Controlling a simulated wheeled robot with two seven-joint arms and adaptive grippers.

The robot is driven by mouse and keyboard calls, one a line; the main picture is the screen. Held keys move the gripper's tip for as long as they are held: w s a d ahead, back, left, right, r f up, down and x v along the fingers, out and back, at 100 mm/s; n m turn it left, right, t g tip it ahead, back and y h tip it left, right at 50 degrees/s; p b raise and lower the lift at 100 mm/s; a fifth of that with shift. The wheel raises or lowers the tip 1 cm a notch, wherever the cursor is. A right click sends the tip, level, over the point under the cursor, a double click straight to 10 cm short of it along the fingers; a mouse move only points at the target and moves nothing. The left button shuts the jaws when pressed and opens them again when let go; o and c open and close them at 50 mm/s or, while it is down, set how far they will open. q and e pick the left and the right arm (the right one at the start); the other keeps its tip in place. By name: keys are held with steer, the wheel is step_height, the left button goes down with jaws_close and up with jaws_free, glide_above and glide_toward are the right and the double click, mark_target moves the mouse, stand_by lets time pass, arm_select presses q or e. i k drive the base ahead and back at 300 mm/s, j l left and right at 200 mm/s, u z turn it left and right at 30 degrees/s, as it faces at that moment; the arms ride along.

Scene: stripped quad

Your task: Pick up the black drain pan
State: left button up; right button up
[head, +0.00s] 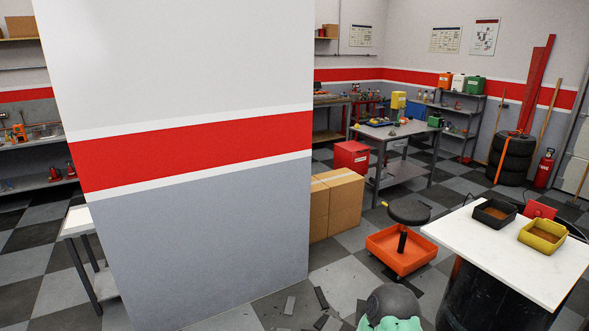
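The black drain pan (490,222) is a small, shallow, square tray with brown contents. It sits upright on a white tabletop (500,262) at the right of the head view. A similar yellow pan (538,243) stands just to its right on the same top, also with brown contents. Neither of my grippers shows in this view, so their state cannot be seen.
A large white, red and grey wall block (200,230) fills the left and centre. An orange-based stool (402,250), cardboard boxes (345,205) and a grey workbench (400,170) stand between it and the table. Dark debris (322,298) lies on the checkered floor.

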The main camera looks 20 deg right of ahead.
mark_target(496, 215)
steer(key=i+l+z, duration=0.1)
steer(key=i+z, duration=0.15)
steer(key=z, duration=0.2)
steer(key=i+z, duration=0.25)
steer(key=z, duration=0.15)
steer(key=i+z, duration=0.3)
steer(key=z, duration=0.15)
steer(key=i+j+z, duration=0.2)
steer(key=z, duration=0.25)
steer(key=i+j+z, duration=0.2)
steer(key=z, duration=0.25)
